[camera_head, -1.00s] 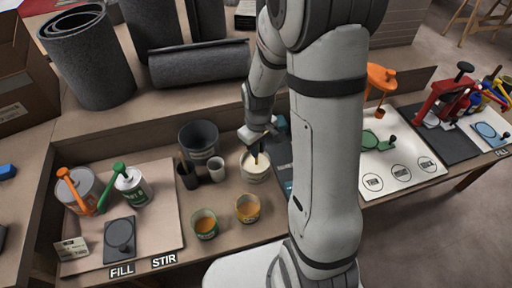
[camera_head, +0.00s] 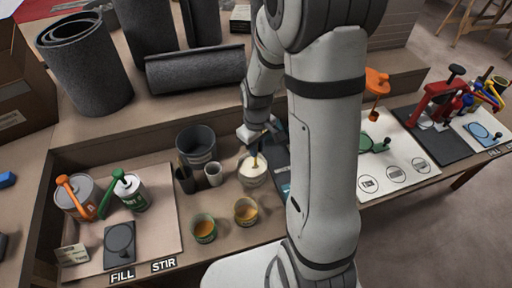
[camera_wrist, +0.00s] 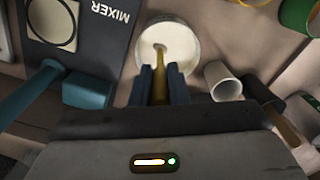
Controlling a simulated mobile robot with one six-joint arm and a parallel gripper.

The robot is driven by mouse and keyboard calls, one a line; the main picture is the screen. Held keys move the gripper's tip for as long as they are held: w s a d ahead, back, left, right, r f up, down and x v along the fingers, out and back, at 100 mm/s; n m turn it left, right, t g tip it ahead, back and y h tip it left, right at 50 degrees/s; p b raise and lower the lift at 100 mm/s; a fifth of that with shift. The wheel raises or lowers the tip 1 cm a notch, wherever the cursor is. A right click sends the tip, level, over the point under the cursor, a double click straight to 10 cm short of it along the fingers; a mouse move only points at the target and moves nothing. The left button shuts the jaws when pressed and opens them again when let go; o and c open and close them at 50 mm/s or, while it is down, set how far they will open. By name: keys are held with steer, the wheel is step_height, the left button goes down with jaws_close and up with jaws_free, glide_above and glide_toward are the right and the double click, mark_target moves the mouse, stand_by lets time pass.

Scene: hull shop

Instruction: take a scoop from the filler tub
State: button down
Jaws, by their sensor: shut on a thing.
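The filler tub (camera_head: 253,182) is a pale round tub with whitish filler, standing on the bench left of my arm. It also shows at the top of the wrist view (camera_wrist: 199,62). My gripper (camera_head: 259,148) is just above the tub's rim, its dark fingers pointing down. In the wrist view my gripper (camera_wrist: 161,75) is shut on a slim tan-yellow scoop handle (camera_wrist: 159,92). The handle reaches down into the tub, and its lower end touches or enters the filler. Whether filler is on the scoop is hidden.
A white cup (camera_head: 214,173), a dark pot of sticks (camera_head: 187,181) and a grey bucket (camera_head: 197,147) stand left of the tub. Two cups of orange contents, one green-rimmed (camera_head: 204,231), stand in front. A mixer plate (camera_wrist: 85,50) lies beside the tub.

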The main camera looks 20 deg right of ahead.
steer(key=shift+r+p, duration=3.05)
steer(key=shift+r, duration=1.2)
